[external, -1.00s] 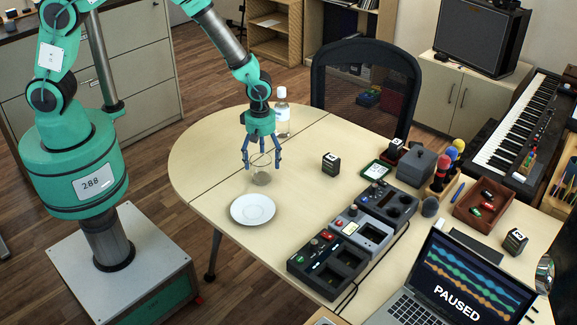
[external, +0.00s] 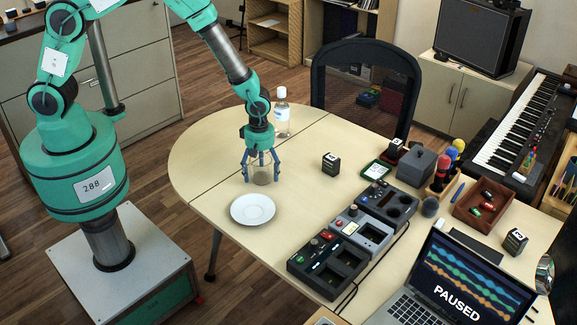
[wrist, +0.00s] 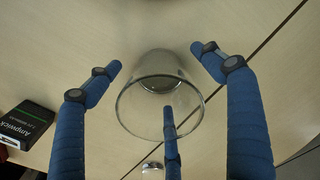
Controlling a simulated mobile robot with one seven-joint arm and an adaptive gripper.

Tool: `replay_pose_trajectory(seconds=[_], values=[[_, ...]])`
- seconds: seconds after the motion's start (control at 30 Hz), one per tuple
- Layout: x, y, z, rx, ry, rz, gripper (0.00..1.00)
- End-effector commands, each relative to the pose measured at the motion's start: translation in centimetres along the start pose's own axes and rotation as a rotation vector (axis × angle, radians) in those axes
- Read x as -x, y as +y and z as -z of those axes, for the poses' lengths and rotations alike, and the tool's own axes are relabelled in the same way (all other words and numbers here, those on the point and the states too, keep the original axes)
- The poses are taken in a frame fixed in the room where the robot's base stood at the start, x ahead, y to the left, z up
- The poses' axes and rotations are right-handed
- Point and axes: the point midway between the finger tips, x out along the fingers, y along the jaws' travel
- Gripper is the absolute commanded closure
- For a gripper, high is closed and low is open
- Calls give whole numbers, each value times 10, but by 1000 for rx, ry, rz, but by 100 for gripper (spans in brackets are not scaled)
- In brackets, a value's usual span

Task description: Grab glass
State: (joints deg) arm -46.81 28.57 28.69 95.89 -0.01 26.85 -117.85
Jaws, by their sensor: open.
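The clear glass (external: 262,176) stands upright on the light wooden table (external: 205,150), behind the white plate. In the wrist view, the glass (wrist: 160,100) shows its round rim facing the camera. My gripper (external: 261,176) has blue fingers and points down over the glass. The fingers are open and spread around it, low near the table. In the wrist view, my gripper (wrist: 160,90) has one finger on each side of the glass and a third in front of the lower rim. I cannot tell whether that third finger touches the glass.
A white plate (external: 253,209) lies just in front of the glass. A clear bottle (external: 282,113) stands close behind my gripper. A small black box (external: 331,164) sits to the right, also in the wrist view (wrist: 27,124). Grey devices (external: 361,232) stand farther right. The table's left part is clear.

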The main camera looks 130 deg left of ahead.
Motion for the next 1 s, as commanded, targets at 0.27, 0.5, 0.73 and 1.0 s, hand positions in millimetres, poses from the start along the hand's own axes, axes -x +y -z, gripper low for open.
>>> replay_pose_trajectory(seconds=[0.27, 0.5, 0.73, 1.0], values=[[-8, 0, 0, 0, 0, 0, 19], [-8, 0, 0, 0, 0, 0, 19], [-8, 0, 0, 0, 0, 0, 29], [-8, 0, 0, 0, 0, 0, 78]])
